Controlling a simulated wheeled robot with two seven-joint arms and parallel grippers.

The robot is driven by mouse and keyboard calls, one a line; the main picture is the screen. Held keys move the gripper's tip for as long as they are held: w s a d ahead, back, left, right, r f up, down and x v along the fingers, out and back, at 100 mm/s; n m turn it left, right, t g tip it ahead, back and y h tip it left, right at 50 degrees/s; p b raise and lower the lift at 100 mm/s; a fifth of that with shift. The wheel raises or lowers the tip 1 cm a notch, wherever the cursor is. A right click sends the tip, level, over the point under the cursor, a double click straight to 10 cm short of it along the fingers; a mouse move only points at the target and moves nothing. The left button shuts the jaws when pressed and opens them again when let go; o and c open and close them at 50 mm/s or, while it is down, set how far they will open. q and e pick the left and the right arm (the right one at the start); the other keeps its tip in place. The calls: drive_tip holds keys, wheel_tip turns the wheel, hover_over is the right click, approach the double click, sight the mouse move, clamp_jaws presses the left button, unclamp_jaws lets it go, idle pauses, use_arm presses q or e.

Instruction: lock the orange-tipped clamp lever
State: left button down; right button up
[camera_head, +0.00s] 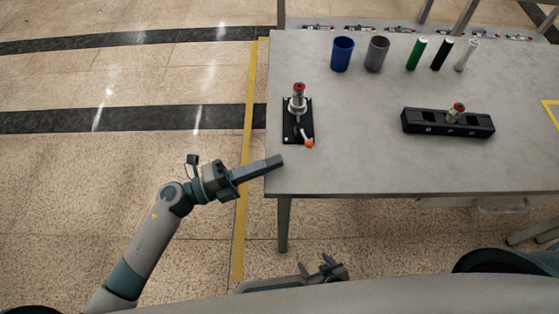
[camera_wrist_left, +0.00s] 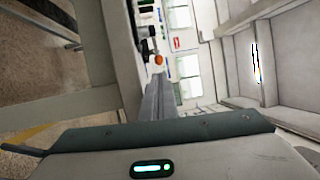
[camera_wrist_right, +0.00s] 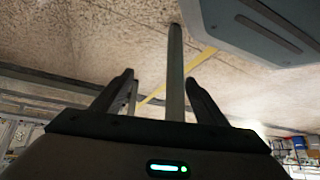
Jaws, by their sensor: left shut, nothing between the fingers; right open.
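The clamp lever's orange tip (camera_head: 309,143) points toward the front of a black base plate (camera_head: 291,128) near the table's left edge. Behind it on the plate stands a silver clamp fixture with a red-topped part (camera_head: 299,90). My left gripper (camera_head: 279,160) is shut and empty, at the table's left front edge, left of and nearer than the orange tip, apart from it. In the left wrist view the orange tip (camera_wrist_left: 158,60) shows just past the shut fingers (camera_wrist_left: 158,88). My right gripper (camera_head: 330,264) is open and empty, low in front of the table; its fingers (camera_wrist_right: 160,92) are spread.
On the grey table (camera_head: 360,160) stand a blue cup (camera_head: 342,54), a grey cup (camera_head: 377,53) and green (camera_head: 416,54), black (camera_head: 441,54) and silver cylinders (camera_head: 466,56). A black block (camera_head: 448,124) holds another red-topped part (camera_head: 457,109). The table's middle is clear.

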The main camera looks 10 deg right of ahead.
use_arm(q)
drive_tip(key=b+v, duration=0.2)
drive_tip(key=v, duration=0.5)
drive_tip(key=shift+s+a, duration=0.3)
drive_tip(key=shift+s, duration=0.15)
use_arm(e)
drive_tip(key=shift+g+h, duration=0.3)
drive_tip(key=shift+g, duration=0.6)
drive_tip(key=d+f, duration=0.1)
drive_tip(key=s+d+f, duration=0.1)
drive_tip(key=d, duration=0.1)
drive_tip(key=shift+f, duration=0.15)
